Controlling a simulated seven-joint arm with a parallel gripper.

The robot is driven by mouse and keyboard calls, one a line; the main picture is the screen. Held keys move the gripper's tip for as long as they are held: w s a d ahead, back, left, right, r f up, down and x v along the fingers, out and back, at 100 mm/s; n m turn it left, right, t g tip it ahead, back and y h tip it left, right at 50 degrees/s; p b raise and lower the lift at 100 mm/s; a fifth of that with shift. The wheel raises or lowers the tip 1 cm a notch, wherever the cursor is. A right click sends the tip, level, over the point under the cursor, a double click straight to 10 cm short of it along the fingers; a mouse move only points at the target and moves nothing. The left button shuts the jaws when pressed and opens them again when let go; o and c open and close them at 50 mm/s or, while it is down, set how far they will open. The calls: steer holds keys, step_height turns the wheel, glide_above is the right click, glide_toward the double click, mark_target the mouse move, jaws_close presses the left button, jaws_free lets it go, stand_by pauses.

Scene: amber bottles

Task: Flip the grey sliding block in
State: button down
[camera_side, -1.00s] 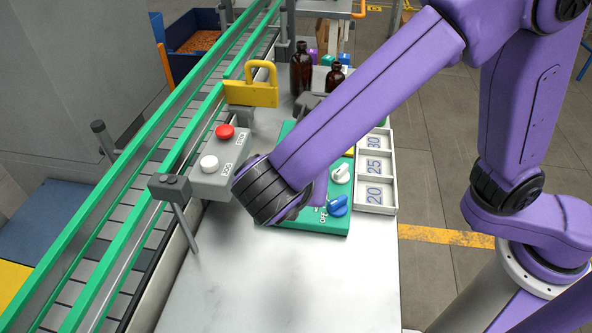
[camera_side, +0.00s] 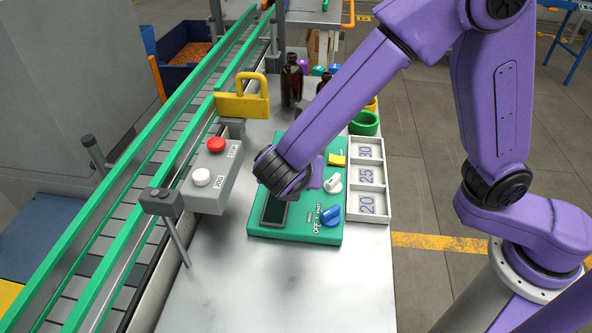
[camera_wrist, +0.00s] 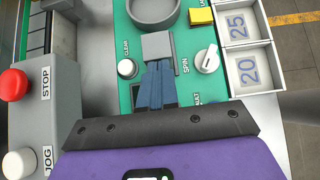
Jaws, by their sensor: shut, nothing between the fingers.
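The grey sliding block (camera_wrist: 157,46) shows in the wrist view on the green panel (camera_wrist: 128,93), just below a round grey ring. My gripper (camera_wrist: 158,68) has its blue fingers together, empty, with the tips at the block's near edge. I cannot tell whether they touch it. In the side view the green panel (camera_side: 330,233) lies on the bench under my wrist. The block and fingertips are hidden there behind my arm.
A white dial (camera_wrist: 207,60) and a white button (camera_wrist: 127,68) flank the block. A yellow block (camera_wrist: 201,16) and numbered tray (camera_wrist: 262,42) lie right. The STOP/JOG box (camera_side: 214,179) stands left. Amber bottles (camera_side: 291,80) stand behind. The front bench is clear.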

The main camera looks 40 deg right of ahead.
steer(key=shift+w+d, duration=1.45)
steer(key=shift+d, duration=0.05)
steer(key=shift+s+a, duration=0.2)
steer(key=shift+a, duration=0.05)
steer(key=s+a, duration=0.3)
steer(key=shift+a+r, duration=0.2)
steer(key=shift+r, duration=0.1)
steer(key=v, duration=0.9)
steer(key=shift+s, duration=0.15)
